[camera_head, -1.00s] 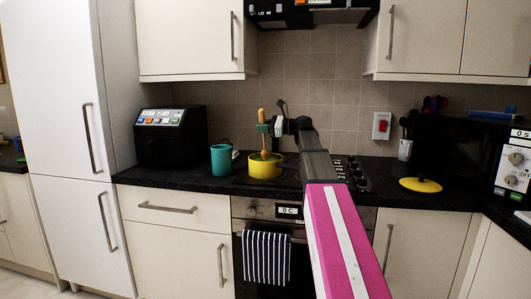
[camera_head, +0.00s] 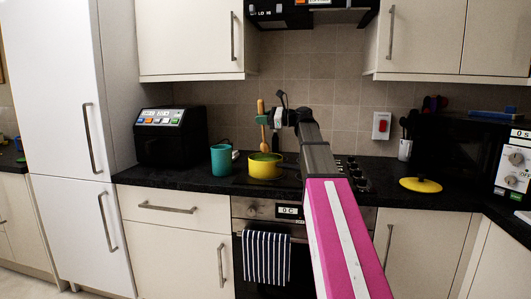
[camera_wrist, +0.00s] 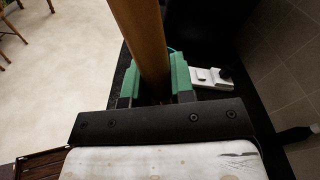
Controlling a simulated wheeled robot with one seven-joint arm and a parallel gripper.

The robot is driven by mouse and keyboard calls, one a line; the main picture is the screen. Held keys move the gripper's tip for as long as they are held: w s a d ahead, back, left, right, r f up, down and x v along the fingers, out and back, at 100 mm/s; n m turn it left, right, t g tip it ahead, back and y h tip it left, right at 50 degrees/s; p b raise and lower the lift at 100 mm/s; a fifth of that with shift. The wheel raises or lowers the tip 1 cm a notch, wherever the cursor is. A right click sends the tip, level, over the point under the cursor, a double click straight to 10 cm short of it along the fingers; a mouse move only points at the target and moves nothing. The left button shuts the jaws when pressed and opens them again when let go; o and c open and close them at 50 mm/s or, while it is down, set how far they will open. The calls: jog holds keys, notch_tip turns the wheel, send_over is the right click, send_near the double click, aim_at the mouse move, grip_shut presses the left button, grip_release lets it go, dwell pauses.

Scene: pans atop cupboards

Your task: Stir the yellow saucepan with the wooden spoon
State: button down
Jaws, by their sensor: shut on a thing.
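The yellow saucepan (camera_head: 265,168) stands on the hob, with greenish contents showing at its top. My gripper (camera_head: 262,120) has green fingers and is above the pan. It is shut on the wooden spoon (camera_head: 261,107), which is held upright with its bowl end down. The spoon's lower end shows just above or at the pan's rim; I cannot tell whether it touches the contents. In the wrist view, the spoon's handle (camera_wrist: 140,35) runs between the green fingers of my gripper (camera_wrist: 153,82). The pan is not visible there.
A teal cup (camera_head: 221,160) stands just left of the pan. A black appliance (camera_head: 170,138) is further left. A yellow lid (camera_head: 421,185) lies on the counter to the right, near a utensil pot (camera_head: 405,150). The range hood (camera_head: 310,14) is overhead.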

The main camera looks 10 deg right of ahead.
aim_at(262, 105)
jog(key=shift+r, duration=0.15)
jog(key=shift+r, duration=2.35)
